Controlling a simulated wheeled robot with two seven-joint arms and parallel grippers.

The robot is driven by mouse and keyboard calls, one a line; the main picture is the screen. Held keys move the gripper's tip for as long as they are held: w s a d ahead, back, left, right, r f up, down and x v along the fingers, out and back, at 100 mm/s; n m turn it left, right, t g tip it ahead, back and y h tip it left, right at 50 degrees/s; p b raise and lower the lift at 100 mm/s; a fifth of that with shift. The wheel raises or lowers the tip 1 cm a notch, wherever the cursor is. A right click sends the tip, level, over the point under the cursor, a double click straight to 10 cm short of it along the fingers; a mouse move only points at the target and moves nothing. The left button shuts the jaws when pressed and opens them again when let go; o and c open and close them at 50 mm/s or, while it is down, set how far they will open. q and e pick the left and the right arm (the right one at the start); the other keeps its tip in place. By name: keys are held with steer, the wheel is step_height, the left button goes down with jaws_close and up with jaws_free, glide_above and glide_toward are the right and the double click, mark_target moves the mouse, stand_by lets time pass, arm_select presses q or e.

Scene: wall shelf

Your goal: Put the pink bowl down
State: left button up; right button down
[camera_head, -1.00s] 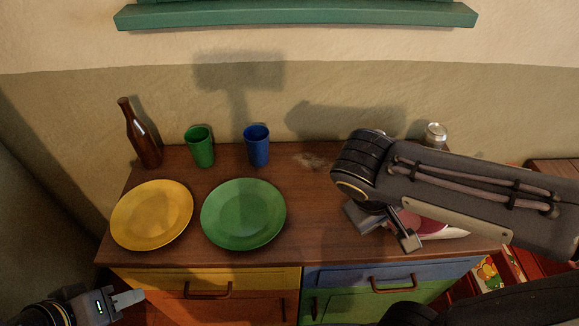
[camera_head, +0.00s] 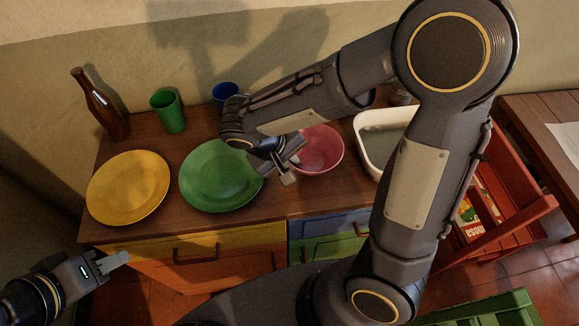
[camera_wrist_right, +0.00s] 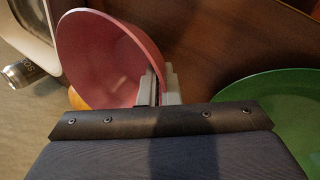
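The pink bowl (camera_head: 322,152) is over the cabinet top, between the green plate (camera_head: 222,205) and the white basin (camera_head: 362,128). My right gripper (camera_head: 288,172) is at the bowl's left rim. In the right wrist view, its fingers (camera_wrist_right: 160,86) sit on either side of the rim of the pink bowl (camera_wrist_right: 100,55), shut on it. I cannot tell whether the bowl's base touches the top. The bowl looks empty. My left gripper (camera_head: 116,260) is low at the left, in front of the cabinet, away from the bowl; its finger gap is not clear.
A yellow plate (camera_head: 128,188), brown bottle (camera_head: 100,105), green cup (camera_head: 168,112) and blue cup (camera_head: 225,94) stand on the cabinet top (camera_head: 150,230). A can (camera_wrist_right: 20,73) and part of an orange thing (camera_wrist_right: 76,98) show near the bowl. A red crate (camera_head: 500,185) is at right.

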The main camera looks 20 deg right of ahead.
steer(key=shift+w+a+f, duration=0.15)
steer(key=shift+f, duration=1.7)
steer(key=shift+f+b, duration=0.2)
steer(key=shift+b, duration=0.1)
steer(key=c, duration=1.6)
jaws_free()
steer(key=shift+c, duration=0.2)
steer(key=shift+r, duration=0.15)
